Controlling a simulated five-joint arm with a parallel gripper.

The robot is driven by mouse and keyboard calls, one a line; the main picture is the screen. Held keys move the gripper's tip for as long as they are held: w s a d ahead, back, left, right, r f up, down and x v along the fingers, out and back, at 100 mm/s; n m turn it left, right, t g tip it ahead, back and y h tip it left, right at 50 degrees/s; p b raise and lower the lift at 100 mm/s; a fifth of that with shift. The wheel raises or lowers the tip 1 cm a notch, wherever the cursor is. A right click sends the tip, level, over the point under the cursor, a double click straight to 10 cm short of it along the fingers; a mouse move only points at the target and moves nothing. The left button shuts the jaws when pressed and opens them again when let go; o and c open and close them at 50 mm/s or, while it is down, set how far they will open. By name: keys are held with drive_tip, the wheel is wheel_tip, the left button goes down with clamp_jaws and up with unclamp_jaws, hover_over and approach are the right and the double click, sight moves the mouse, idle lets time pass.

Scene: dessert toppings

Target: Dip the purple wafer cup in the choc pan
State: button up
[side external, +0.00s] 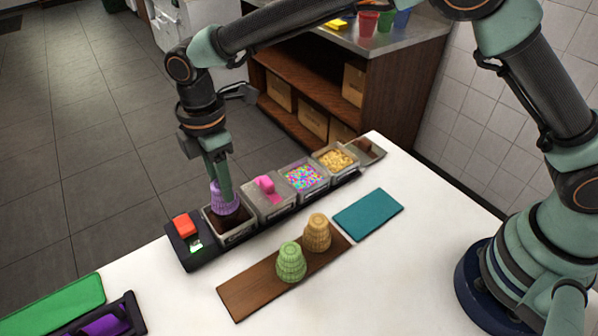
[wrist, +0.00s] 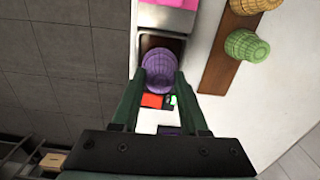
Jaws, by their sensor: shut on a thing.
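My gripper (side external: 218,180) points down over the row of topping pans and is shut on the purple wafer cup (side external: 224,203). The purple wafer cup (wrist: 159,70) also shows between my two fingers in the wrist view. It is at the choc pan (side external: 232,230), a pan with dark brown content, at the near left end of the row. The cup's lower edge appears at or just above the brown surface; I cannot tell whether it touches. The choc pan (wrist: 172,44) shows around the cup's far side in the wrist view.
Pans of pink topping (side external: 264,186), sprinkles (side external: 302,177) and yellow pieces (side external: 335,160) continue the row. A red block (side external: 184,225) sits at its left end. Green (side external: 290,262) and tan (side external: 317,233) wafer cups stand on a wooden board (side external: 250,291). A teal mat (side external: 368,212) lies beside it.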

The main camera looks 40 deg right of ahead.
drive_tip(key=shift+r, duration=0.1)
idle(0.3)
drive_tip(key=shift+r, duration=2.2)
